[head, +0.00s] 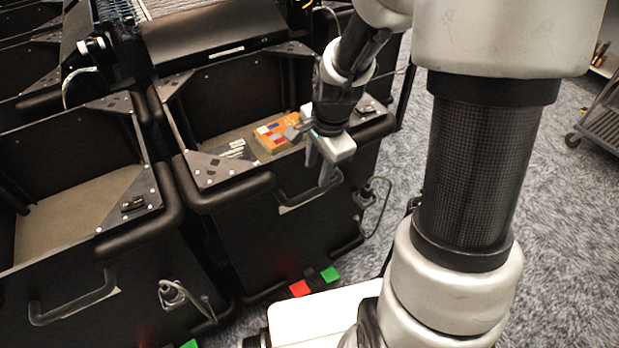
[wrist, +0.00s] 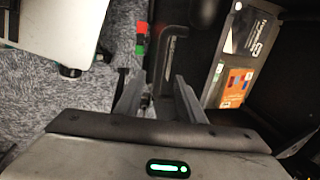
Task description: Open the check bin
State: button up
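A black bin (head: 235,235) stands in the middle of the head view. Its open top shows a tan floor, and its front has a dark bar handle (head: 298,198). No label that reads "check" is legible. My gripper (head: 321,168) hangs at the bin's front, by the right end of the handle. In the wrist view, my gripper (wrist: 157,84) has its two fingers apart with nothing held between them. The handle (wrist: 172,62) shows just beyond the fingertips, nearer the right finger. Whether a finger touches it is hard to tell.
An orange patterned box (head: 278,133) and a dark box (head: 236,150) lie in the middle bin. A similar bin (head: 70,275) with a handle stands at left. Red and green blocks (head: 300,288) sit low at the front. Grey carpet is open at right, with a cart (head: 600,125).

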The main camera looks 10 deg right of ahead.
aim_at(312, 191)
jog(key=f, duration=0.3)
jog(key=w+f+b, duration=0.1)
jog(key=f, duration=0.5)
jog(key=shift+w+a+f+b, duration=0.3)
jog(key=shift+w+f+b, duration=0.05)
jog(key=shift+w, duration=0.05)
jog(key=shift+c, duration=0.2)
grip_shut()
